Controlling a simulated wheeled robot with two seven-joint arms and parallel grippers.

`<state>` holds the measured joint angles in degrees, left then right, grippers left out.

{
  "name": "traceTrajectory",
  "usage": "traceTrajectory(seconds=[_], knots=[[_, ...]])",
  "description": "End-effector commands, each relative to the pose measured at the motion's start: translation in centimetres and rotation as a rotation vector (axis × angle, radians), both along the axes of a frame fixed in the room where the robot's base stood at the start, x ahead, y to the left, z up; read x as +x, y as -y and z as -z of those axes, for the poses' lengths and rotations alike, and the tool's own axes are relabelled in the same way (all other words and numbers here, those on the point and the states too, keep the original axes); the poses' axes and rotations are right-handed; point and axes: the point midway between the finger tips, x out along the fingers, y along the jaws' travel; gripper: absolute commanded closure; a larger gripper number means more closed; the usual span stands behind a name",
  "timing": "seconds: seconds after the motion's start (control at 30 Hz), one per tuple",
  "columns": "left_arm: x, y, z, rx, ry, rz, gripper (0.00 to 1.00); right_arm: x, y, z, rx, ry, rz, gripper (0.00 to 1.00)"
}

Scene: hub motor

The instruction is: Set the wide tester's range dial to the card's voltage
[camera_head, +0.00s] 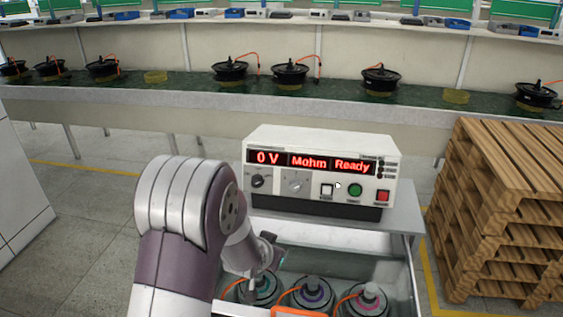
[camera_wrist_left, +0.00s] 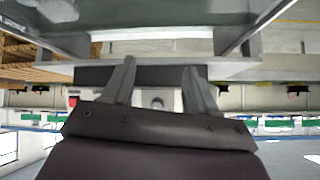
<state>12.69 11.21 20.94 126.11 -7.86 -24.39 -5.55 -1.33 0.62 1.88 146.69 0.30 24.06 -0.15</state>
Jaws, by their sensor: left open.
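The wide tester (camera_head: 320,150) is a white box on a grey stand, with red displays reading "0 V", "Mohm" and "Ready". Its panel has a black dial (camera_head: 258,181), a grey dial (camera_head: 295,184), a white square button (camera_head: 327,190), a green button (camera_head: 355,190) and a red button (camera_head: 382,196). My left gripper (camera_head: 272,255) is below and in front of the panel, apart from the dials. In the left wrist view the gripper (camera_wrist_left: 160,68) is open and empty, with a round dial (camera_wrist_left: 157,102) showing between its fingers. I cannot make out a voltage card. My right gripper is out of view.
Several hub motors (camera_head: 313,293) with orange cables sit in a tray below the tester. An orange-edged object (camera_head: 298,312) is at the bottom edge. Wooden pallets (camera_head: 500,200) are stacked at right. A conveyor bench with more motors (camera_head: 290,72) runs behind.

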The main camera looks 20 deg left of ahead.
Motion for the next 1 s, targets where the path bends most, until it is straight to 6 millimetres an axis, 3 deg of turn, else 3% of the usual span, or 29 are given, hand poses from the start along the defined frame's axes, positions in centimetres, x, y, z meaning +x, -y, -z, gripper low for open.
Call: traceTrajectory(seconds=[0.03, 0.17, 0.33, 0.53, 0.8, 1.0], knots=[[1.4, -1.6, -1.3, 0.020, 0.075, -0.005, 0.42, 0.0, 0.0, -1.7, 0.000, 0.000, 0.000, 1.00], [4.7, -5.7, -2.2, 0.094, 0.338, -0.005, 0.42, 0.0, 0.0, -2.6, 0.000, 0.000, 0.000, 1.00], [5.1, -9.6, -2.8, 0.186, 0.637, -0.012, 0.42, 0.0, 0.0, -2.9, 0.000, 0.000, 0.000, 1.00], [5.6, -10.8, -3.5, 0.220, 0.743, -0.014, 0.42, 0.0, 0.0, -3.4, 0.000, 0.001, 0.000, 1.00], [12.3, -12.0, -3.7, 0.219, 0.743, -0.014, 0.42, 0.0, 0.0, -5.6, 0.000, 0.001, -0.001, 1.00], [15.9, -12.8, -3.5, 0.218, 0.741, -0.014, 0.42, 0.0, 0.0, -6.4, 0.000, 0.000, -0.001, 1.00]])
